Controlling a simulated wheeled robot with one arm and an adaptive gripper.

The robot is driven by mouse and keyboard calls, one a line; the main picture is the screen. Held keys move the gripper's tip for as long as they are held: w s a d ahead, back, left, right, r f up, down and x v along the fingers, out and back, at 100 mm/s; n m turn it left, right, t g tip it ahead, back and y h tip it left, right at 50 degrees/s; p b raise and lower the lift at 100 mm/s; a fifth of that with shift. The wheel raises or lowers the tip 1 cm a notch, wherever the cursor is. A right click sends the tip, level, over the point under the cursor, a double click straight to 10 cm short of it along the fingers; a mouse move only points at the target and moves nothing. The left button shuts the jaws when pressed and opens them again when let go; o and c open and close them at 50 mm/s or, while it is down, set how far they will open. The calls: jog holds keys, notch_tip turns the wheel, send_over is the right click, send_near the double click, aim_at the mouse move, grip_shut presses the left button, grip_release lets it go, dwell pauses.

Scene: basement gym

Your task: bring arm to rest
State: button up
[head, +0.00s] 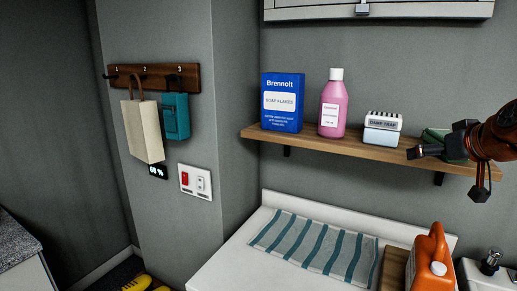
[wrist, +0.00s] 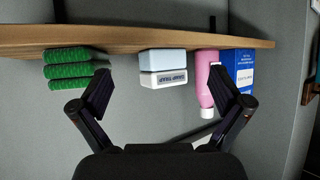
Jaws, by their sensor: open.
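My gripper (head: 425,150) shows at the right in the head view, in front of the right end of the wooden shelf. In the wrist view its two fingers (wrist: 158,88) are spread wide with nothing between them. That view appears upside down. The white damp trap box (head: 382,128) stands on the shelf and shows beyond the gap between the fingers in the wrist view (wrist: 163,68). A green ridged item (wrist: 68,68) is on the shelf behind my gripper, and my arm partly hides it in the head view.
The wooden shelf (head: 300,140) also holds a pink bottle (head: 332,105) and a blue soap flakes box (head: 283,100). Below are a striped cloth (head: 315,245) on a white top and an orange jug (head: 432,260). A beige bag (head: 143,130) hangs at the left.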

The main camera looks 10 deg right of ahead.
jog(key=s+a+f+n+g+y, duration=0.1)
jog(key=s+a+f+g, duration=0.3)
jog(key=a+f, duration=0.7)
jog(key=s+a+f+n+g+y, duration=0.2)
jog(key=s+a+f+g, duration=0.3)
jog(key=a, duration=0.9)
jog(key=s+a+f+m+g+h, duration=0.1)
jog(key=s+a+f+g, duration=0.1)
jog(key=s+f, duration=0.5)
jog(key=s+a+f+g+h, duration=0.1)
jog(key=s+a+f+g, duration=0.1)
jog(key=s+f, duration=0.5)
jog(key=s, duration=0.5)
jog(key=shift+a+m+g, duration=0.2)
jog(key=shift+m+g, duration=0.1)
jog(key=shift+m, duration=0.1)
